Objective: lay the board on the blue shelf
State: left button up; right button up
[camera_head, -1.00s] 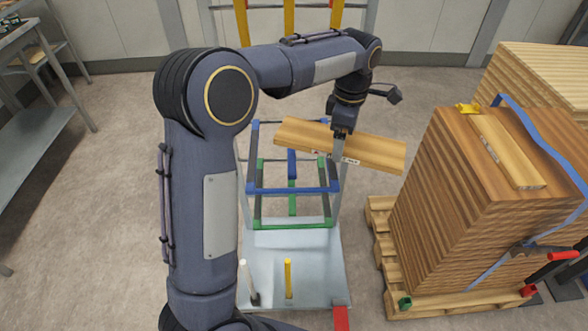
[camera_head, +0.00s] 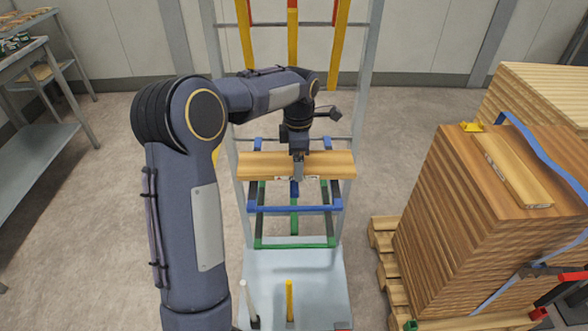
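The light wood board (camera_head: 235,166) lies across the rack, level from left to right. My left gripper (camera_head: 297,177) is shut on it near its middle. The blue shelf (camera_head: 294,209) is an open frame of blue bars. Its front bar shows below the board, and blue ends show behind the board. The board hides part of the shelf's side bars. The board is over the blue shelf, but I cannot tell whether it touches the bars. My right gripper is not in view.
A green shelf (camera_head: 294,244) is below the blue one, and yellow bars (camera_head: 292,40) are above. A stack of dark boards (camera_head: 455,215) stands on a pallet at the right, with a loose light board (camera_head: 512,170) on top. A metal shelf unit (camera_head: 35,150) is at the left.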

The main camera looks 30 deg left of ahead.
pick_arm(q)
jog(key=shift+a+f, duration=0.35)
jog(key=shift+f, duration=0.05)
jog(key=shift+a+f, duration=0.2)
jog(key=shift+f, duration=1.7)
jog(key=o, duration=1)
jog(key=shift+o, duration=0.2)
jog(key=shift+r, duration=0.1)
